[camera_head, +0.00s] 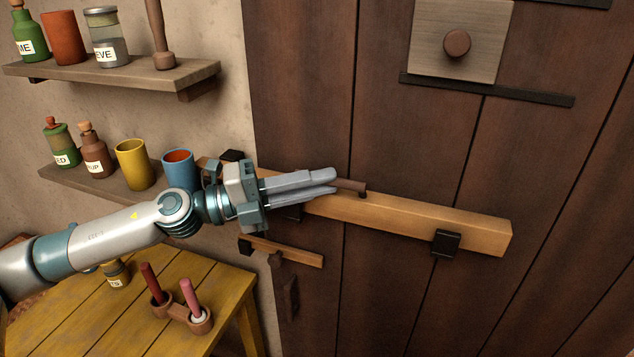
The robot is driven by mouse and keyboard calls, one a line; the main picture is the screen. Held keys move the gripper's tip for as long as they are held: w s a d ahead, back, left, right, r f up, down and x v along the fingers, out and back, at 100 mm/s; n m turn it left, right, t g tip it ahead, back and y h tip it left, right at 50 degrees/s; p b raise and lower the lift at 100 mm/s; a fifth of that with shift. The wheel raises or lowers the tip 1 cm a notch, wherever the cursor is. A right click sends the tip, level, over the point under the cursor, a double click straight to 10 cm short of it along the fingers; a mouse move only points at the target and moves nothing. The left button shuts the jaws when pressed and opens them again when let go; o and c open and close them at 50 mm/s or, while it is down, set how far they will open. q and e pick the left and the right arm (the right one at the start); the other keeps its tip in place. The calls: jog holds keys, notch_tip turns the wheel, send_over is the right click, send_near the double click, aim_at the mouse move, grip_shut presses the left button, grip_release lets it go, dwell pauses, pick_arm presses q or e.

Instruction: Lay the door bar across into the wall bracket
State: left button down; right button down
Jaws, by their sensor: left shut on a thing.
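The door bar (410,220) is a long light-wood beam lying across the dark plank door, sloping slightly down to the right in the picture. A short brown handle (351,186) stands out from it. My left gripper (335,182) is shut on this handle. A black bracket (445,242) holds the bar near its right end, and another shows partly below my fingers. The wall bracket (232,156) appears as a dark piece left of the door edge, mostly behind my gripper. The bar's left end is largely hidden there; I cannot tell how it sits in the bracket. My right gripper is out of view.
A lower shelf (85,185) with bottles, a yellow cup (134,164) and a blue cup (179,169) is close behind my left arm. A small wooden latch (290,252) is below the bar.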

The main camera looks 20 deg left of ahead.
pick_arm(q)
jog(key=shift+f, duration=0.1)
jog(key=c, duration=1.7)
grip_release()
jog(key=shift+o, duration=0.2)
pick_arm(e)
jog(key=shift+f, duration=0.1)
